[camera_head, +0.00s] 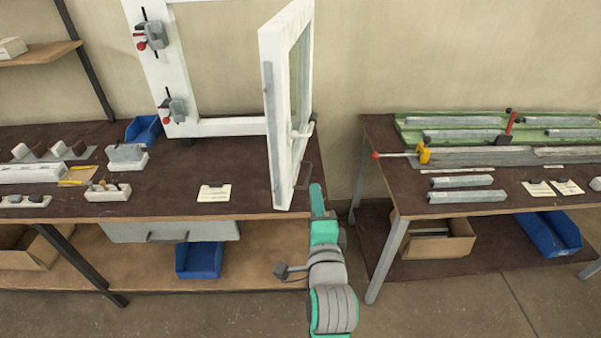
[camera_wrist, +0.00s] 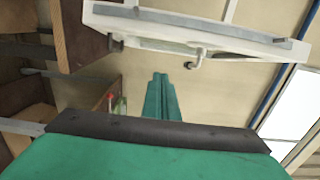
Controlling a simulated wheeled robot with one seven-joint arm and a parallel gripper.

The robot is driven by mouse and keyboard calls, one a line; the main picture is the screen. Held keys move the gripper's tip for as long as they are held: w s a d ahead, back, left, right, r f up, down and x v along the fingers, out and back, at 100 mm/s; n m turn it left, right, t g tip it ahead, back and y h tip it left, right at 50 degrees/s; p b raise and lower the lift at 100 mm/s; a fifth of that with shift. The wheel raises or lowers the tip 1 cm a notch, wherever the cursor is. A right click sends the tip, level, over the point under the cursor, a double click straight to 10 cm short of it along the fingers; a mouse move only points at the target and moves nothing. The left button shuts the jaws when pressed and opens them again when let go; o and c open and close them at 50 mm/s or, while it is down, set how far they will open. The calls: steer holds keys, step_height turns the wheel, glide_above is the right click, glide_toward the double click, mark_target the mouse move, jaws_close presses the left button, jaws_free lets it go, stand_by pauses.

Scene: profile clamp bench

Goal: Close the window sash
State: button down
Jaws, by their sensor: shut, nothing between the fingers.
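The white window sash (camera_head: 288,105) stands swung wide open toward me, hinged on the white window frame (camera_head: 235,127) that is fixed to the left bench. A white handle (camera_head: 303,131) shows on the sash's right face. My gripper (camera_head: 317,198) is shut and empty, just right of and below the sash's lower corner, in front of the gap between the benches. In the wrist view the shut green fingers (camera_wrist: 160,95) point ahead, and the sash (camera_wrist: 190,28) crosses the top of the picture, apart from them as far as I can tell.
Two toggle clamps (camera_head: 173,107) sit on the frame's left post. The left bench (camera_head: 160,195) holds blocks and a blue bin (camera_head: 144,130). The right bench (camera_head: 385,150) carries metal profiles and an orange-and-red clamp (camera_head: 423,153). A gap of floor lies between the benches.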

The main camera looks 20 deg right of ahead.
steer(key=w, duration=1.1)
steer(key=shift+w+a, duration=0.35)
steer(key=shift+a, duration=0.1)
steer(key=shift+a, duration=0.25)
